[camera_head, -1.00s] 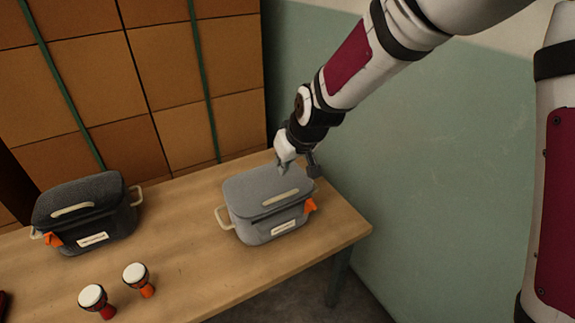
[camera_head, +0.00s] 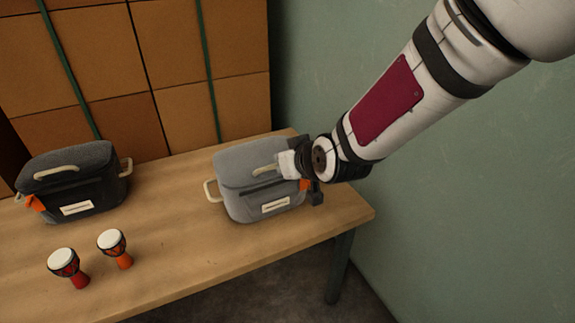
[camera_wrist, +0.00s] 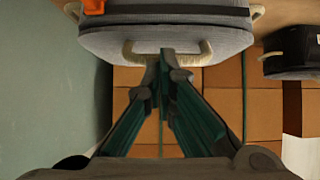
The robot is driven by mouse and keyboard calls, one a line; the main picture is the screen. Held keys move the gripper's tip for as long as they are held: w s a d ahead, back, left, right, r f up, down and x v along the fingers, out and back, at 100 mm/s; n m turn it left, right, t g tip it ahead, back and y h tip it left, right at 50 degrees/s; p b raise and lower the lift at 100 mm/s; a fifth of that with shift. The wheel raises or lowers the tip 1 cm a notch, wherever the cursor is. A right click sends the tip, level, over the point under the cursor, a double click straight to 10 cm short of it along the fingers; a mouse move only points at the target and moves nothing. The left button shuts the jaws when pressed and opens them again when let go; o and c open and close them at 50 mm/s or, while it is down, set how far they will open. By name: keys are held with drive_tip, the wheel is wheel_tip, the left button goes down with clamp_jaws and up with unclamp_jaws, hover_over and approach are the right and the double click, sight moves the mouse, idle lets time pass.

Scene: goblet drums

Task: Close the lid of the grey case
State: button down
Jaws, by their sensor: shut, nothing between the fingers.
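The grey case (camera_head: 240,200) stands near the right end of the table, with a cream handle on its left side and an orange tag on its right. Its lid (camera_head: 238,160) lies low over the body. A dark strip shows below the lid's front edge, and I cannot tell whether the lid is fully down. My gripper (camera_head: 298,170) is at the lid's right front, partly covering its cream handle (camera_head: 264,170). In the wrist view my shut, empty fingers (camera_wrist: 167,56) overlap the handle (camera_wrist: 200,54); contact is unclear.
A dark case (camera_head: 90,190) stands at the table's left, and also shows in the wrist view (camera_wrist: 292,48). A red drum (camera_head: 65,265) and an orange drum (camera_head: 112,244) stand at the front left. The wooden table (camera_head: 180,235) is clear between drums and grey case. A green wall (camera_head: 440,220) is at the right.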

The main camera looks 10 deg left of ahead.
drive_tip(key=shift+s+d+f+b, duration=0.15)
drive_tip(key=shift+f+b, duration=0.55)
drive_tip(key=shift+b, duration=0.05)
